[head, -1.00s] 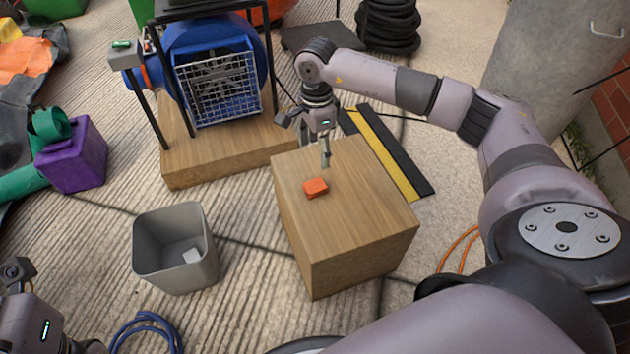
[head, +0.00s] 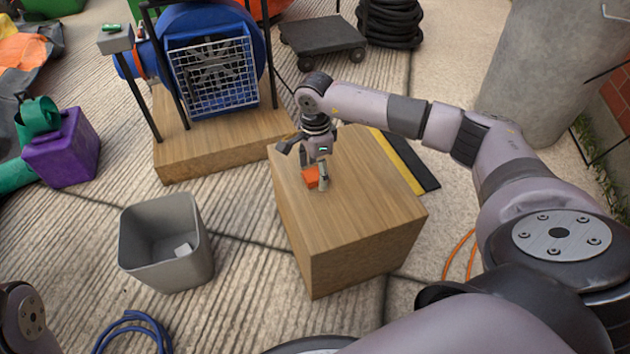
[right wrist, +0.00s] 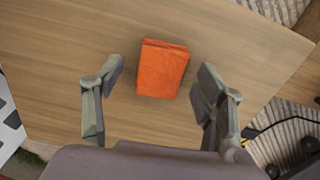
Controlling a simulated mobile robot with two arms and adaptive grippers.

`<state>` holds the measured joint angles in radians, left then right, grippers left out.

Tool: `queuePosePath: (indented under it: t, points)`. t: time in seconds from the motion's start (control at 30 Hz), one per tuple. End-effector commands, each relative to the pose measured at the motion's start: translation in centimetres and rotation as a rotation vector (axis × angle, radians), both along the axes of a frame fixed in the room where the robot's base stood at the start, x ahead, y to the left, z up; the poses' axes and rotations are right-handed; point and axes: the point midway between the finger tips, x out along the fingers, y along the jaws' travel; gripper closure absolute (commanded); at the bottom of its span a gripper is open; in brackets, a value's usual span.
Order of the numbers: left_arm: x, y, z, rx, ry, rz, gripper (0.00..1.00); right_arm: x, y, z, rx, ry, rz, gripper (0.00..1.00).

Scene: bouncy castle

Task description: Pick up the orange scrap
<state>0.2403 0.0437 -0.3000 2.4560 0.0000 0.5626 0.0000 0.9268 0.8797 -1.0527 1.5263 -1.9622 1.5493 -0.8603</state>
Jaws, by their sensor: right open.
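The orange scrap (head: 311,177) is a small folded orange piece lying on top of a wooden block (head: 350,205). My right gripper (head: 314,180) is just above the block top, pointing down, and partly hides the scrap in the head view. In the right wrist view the scrap (right wrist: 162,69) lies ahead of and between the two spread fingers of the right gripper (right wrist: 157,85). The fingers do not touch it. My left gripper is not seen; only a part of my left arm shows at the lower left of the head view.
A grey open bin (head: 165,250) with a pale piece inside stands left of the block. A blue blower (head: 215,60) on a wooden base is behind it. A purple block (head: 65,150), a blue hose (head: 135,330) and a black-yellow ramp (head: 405,165) lie around.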

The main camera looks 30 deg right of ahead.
Motion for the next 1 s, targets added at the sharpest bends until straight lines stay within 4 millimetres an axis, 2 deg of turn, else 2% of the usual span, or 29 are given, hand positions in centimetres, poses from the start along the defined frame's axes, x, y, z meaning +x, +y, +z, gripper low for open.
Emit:
queuePosePath:
  t: [0.27,0.87,1.0]
  points:
    - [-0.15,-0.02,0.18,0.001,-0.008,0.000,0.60,0.04,0.01,-0.29,0.000,-0.001,0.000,0.35]
    - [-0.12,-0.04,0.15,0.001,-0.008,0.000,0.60,0.05,0.01,-0.28,0.000,-0.002,0.000,0.73]
    - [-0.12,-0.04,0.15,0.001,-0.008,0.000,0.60,0.05,0.01,-0.27,0.000,-0.002,0.000,0.74]
